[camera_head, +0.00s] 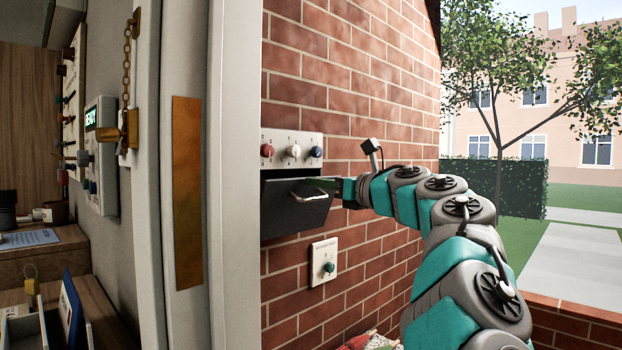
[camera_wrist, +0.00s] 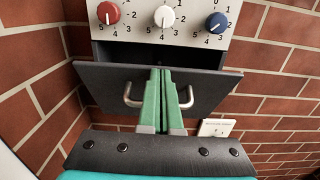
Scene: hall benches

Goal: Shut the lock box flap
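The lock box is set in the brick wall. Its pale dial plate (camera_head: 292,150) carries red, white and blue dials, which also show in the wrist view (camera_wrist: 166,17). Below it, the dark flap (camera_head: 280,215) stands open, its upper edge tilted out from a dark gap (camera_head: 285,174). The flap's silver U-shaped handle (camera_head: 309,197) faces me; both its ends show in the wrist view (camera_wrist: 128,96). My gripper (camera_head: 322,183) has its green fingers (camera_wrist: 165,72) together in front of the flap, crossing the handle's middle. They hide the bar there, and I cannot tell whether they touch it.
A pale door frame (camera_head: 235,200) stands close on the left, with a panel and wooden desk beyond. Open garden lies to the right.

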